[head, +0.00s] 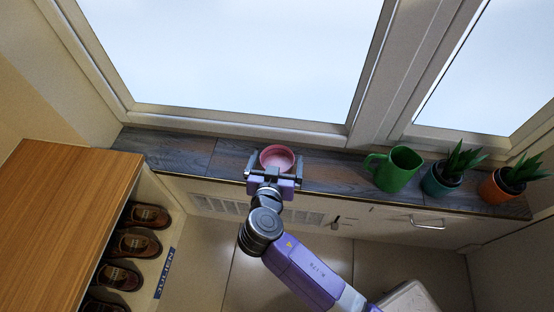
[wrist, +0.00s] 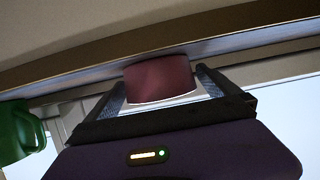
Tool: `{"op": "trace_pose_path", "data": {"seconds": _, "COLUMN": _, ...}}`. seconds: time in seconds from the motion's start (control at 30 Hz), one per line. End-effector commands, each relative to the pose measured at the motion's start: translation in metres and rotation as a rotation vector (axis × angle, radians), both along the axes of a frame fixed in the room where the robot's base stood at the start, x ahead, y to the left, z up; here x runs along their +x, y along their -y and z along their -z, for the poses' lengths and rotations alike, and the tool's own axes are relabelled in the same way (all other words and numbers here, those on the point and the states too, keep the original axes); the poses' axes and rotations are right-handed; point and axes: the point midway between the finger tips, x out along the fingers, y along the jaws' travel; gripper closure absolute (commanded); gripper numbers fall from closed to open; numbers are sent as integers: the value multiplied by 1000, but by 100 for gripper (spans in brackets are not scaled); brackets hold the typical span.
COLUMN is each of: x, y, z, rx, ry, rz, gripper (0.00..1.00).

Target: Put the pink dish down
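The pink dish (head: 277,153) is a small round bowl, upright on the dark wooden window sill (head: 340,170), near its front edge. My gripper (head: 275,161) reaches in from the front with one finger on each side of the dish. The fingers look spread wider than the dish, with narrow gaps beside it, so the gripper appears open. In the wrist view the dish (wrist: 160,80) shows between the two fingers, its base against the sill. Its contact with the sill is partly hidden.
A green mug-like can (head: 397,169) stands right of the dish, with potted plants in a teal pot (head: 441,180) and an orange pot (head: 500,190) beyond. Windows rise behind the sill. A wooden shoe cabinet (head: 70,220) stands left. The sill left of the dish is clear.

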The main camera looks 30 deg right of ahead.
Motion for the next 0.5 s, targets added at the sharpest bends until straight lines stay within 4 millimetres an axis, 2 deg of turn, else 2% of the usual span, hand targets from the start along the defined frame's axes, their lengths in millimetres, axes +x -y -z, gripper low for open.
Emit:
{"op": "trace_pose_path", "data": {"seconds": 0.3, "x": 0, "y": 0, "z": -5, "rx": 0, "ry": 0, "rz": 0, "gripper": 0}}
{"op": "trace_pose_path", "data": {"seconds": 0.5, "x": -25, "y": -19, "z": -19, "rx": 1, "ry": -1, "rz": -3, "gripper": 0}}
